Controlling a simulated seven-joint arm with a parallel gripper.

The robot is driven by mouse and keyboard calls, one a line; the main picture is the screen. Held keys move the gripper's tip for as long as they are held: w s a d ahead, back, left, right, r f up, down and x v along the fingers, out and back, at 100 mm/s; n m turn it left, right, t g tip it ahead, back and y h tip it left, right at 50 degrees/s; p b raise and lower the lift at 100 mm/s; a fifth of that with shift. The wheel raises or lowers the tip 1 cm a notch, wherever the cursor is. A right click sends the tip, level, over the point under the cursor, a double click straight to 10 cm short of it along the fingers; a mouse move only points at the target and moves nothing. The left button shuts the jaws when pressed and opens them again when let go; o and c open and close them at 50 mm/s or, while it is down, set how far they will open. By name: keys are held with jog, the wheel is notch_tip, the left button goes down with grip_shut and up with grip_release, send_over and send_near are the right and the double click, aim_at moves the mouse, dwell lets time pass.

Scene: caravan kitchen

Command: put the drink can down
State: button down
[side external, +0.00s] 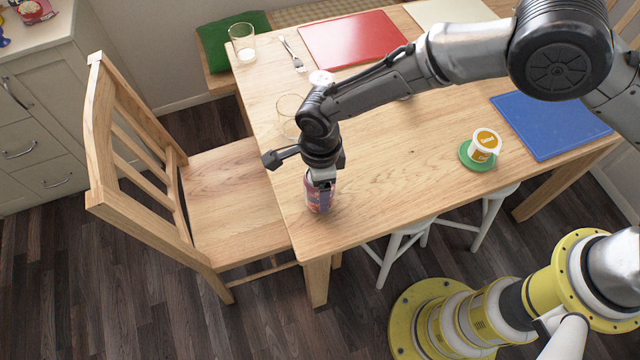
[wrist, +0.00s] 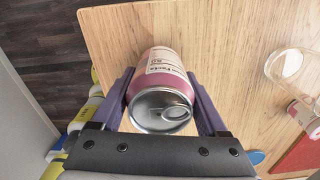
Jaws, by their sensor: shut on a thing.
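The drink can (side external: 319,199) is pink and purple with a silver top, at the table corner nearest the wooden chair. It appears upright; I cannot tell whether its base touches the table or is just above it. In the wrist view the can (wrist: 158,67) is between the two fingers, its top with the pull tab facing the camera. My gripper (side external: 321,183) points down and is shut on the can; its fingers also show in the wrist view (wrist: 160,78). The wooden table (side external: 400,150) is beneath.
A clear glass (side external: 287,118) stands behind the can, partly behind my arm. Another glass (side external: 242,44), a fork (side external: 292,55) and a red mat (side external: 352,40) lie farther back. A tub (side external: 485,147) on a green coaster (side external: 466,156) and a blue mat (side external: 550,125) are right. Bare wood lies right of the can.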

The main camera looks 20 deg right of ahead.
jog(key=shift+f, duration=0.1)
grip_release()
notch_tip(320, 180, up, 12)
jog(key=shift+f, duration=0.25)
jog(key=shift+r, duration=0.35)
